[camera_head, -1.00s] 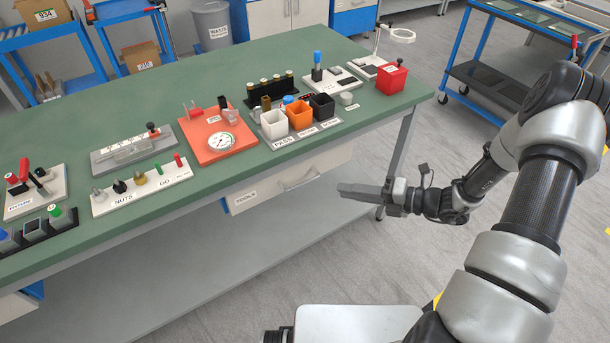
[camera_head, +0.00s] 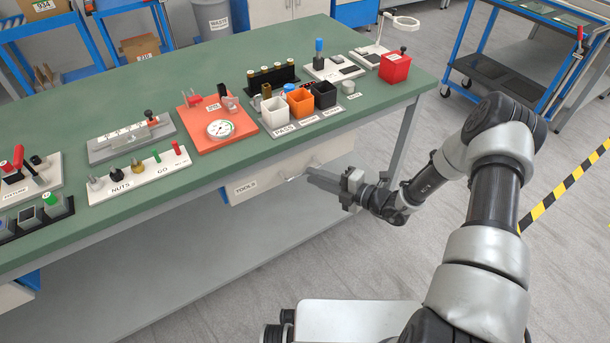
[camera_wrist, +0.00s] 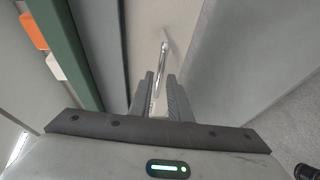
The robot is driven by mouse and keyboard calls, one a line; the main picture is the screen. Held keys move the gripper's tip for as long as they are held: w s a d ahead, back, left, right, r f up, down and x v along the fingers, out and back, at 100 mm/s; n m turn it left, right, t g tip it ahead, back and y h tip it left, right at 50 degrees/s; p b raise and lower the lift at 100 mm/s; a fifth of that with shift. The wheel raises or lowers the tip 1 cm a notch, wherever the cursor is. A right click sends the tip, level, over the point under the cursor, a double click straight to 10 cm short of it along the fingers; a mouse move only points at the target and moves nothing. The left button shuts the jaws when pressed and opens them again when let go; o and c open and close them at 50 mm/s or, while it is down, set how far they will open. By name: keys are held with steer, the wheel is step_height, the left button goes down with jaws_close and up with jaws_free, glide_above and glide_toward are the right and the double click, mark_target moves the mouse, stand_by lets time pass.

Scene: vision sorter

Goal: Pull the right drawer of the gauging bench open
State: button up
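The right drawer (camera_head: 262,186) of the gauging bench has a pale front with a TOOLS label and sits under the green top, looking shut. Its metal bar handle (camera_head: 303,172) is partly covered by my gripper (camera_head: 311,177) in the head view. In the wrist view the handle (camera_wrist: 163,56) runs up and down, in line with the gap between the fingers of my gripper (camera_wrist: 161,78). The fingers are apart, one on each side of the handle's near end. I cannot tell whether either finger touches it.
The bench top (camera_head: 220,165) carries gauges, bins and a red box (camera_head: 395,67) near its right end. A bench leg (camera_head: 402,140) stands right of the drawer. The floor in front is clear. A blue cart (camera_head: 455,60) stands behind right.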

steer(key=shift+b+x, duration=0.3)
steer(key=shift+x, duration=1.85)
steer(key=shift+c, duration=0.4)
jaws_close()
